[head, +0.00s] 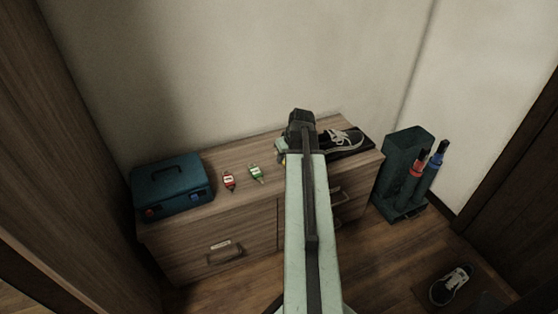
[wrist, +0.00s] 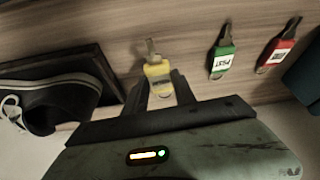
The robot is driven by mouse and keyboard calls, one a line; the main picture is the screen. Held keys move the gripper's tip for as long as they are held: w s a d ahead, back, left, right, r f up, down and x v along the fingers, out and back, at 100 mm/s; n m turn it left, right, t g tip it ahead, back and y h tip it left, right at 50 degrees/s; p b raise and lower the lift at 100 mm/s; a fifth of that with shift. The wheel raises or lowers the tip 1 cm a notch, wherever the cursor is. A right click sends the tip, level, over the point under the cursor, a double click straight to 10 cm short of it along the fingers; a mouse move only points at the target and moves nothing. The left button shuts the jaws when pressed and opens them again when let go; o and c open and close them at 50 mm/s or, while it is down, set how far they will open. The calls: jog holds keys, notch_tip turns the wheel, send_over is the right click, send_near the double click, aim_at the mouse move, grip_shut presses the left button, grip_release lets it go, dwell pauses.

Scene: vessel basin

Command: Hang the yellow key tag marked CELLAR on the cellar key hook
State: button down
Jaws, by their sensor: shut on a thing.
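A yellow key tag (wrist: 157,72) with a metal key and a pale label is between my gripper's fingertips (wrist: 162,90) in the wrist view. My gripper is shut on it, over the wooden cabinet top. I cannot read its label. In the head view my arm hides most of the tag; a small yellow patch (head: 283,160) shows beside the gripper. No key hook shows in either view.
A green tag (head: 255,173) and a red tag (head: 229,181) lie on the cabinet (head: 205,207). A teal box (head: 172,187) stands left, a shoe (head: 341,141) on a dark tray right. An umbrella stand (head: 398,160) is beside the cabinet. Another shoe (head: 451,285) is on the floor.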

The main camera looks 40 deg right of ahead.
aim_at(284, 161)
jog(key=f+b, duration=0.3)
jog(key=shift+w+d+f, duration=0.2)
jog(key=shift+d+f, duration=0.05)
jog(key=shift+d, duration=0.15)
jog(key=shift+w+a+r, duration=0.15)
jog(key=shift+w+a, duration=0.1)
jog(key=shift+a, duration=0.05)
jog(key=shift+f+b, duration=0.3)
jog(key=shift+b, duration=0.05)
jog(key=c, duration=1)
grip_release()
jog(key=shift+r, duration=0.1)
jog(key=p+v, duration=0.7)
jog(key=v, duration=0.1)
jog(key=shift+d+r+p, duration=0.1)
jog(key=shift+d+p, duration=0.1)
jog(key=shift+p, duration=0.15)
